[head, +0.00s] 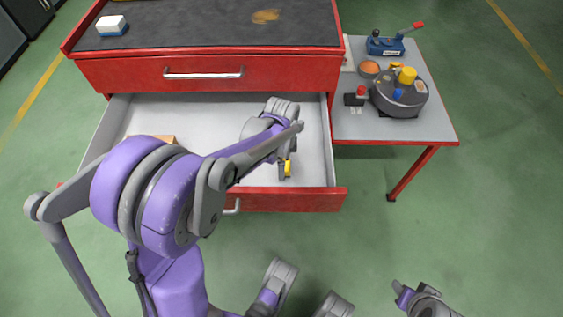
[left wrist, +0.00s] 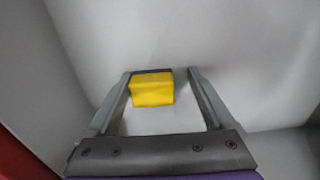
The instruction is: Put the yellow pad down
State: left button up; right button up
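The yellow pad (left wrist: 152,90), a block with a dark edge along its far side, is in the open drawer (head: 215,110). In the left wrist view it lies between the fingertips of my left gripper (left wrist: 160,76), close to the left finger, with a gap to the right finger. The gripper is open. In the head view only a small yellow part (head: 288,168) shows beside my left gripper (head: 283,170), near the drawer's front right. I cannot tell whether the pad touches the drawer floor. My right gripper (head: 402,290) is at the bottom right, away from the drawer; its opening is unclear.
The red cabinet's dark top (head: 200,25) holds a white and blue block (head: 111,25) and a brown stain (head: 266,16). A tan object (head: 152,139) lies in the drawer, partly behind my arm. A grey side table (head: 420,125) holds a round grey device (head: 400,98) and a blue tool (head: 385,45).

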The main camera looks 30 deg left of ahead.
pick_arm(q)
jog(key=shift+f, duration=0.5)
notch_tip(320, 180, up, 13)
jog(key=p, duration=0.4)
jog(key=shift+w+r, duration=0.15)
jog(key=shift+w, duration=0.05)
jog(key=shift+a, duration=0.1)
